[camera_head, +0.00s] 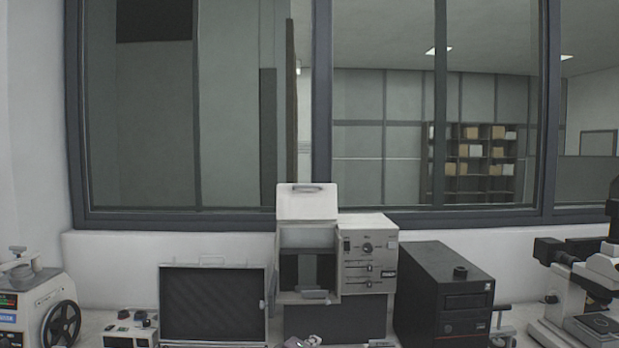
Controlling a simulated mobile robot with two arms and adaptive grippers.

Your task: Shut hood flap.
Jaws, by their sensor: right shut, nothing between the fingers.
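The mounting press (367,225) stands at the back of the bench in the middle of the head view, with its control panel on the right side. Its pale hood flap (307,207) stands raised above the open, dark chamber, with a handle near its top edge. My right gripper (303,341) shows only in small part at the bottom edge, low in front of the press. It is shut and empty, and apart from the flap. My left gripper is not in view.
An open case with dark foam (212,305) stands left of the press. A black box-shaped unit (445,295) stands close on its right. A microscope (590,290) is at far right, and a machine with a black wheel (35,305) at far left. A window is behind.

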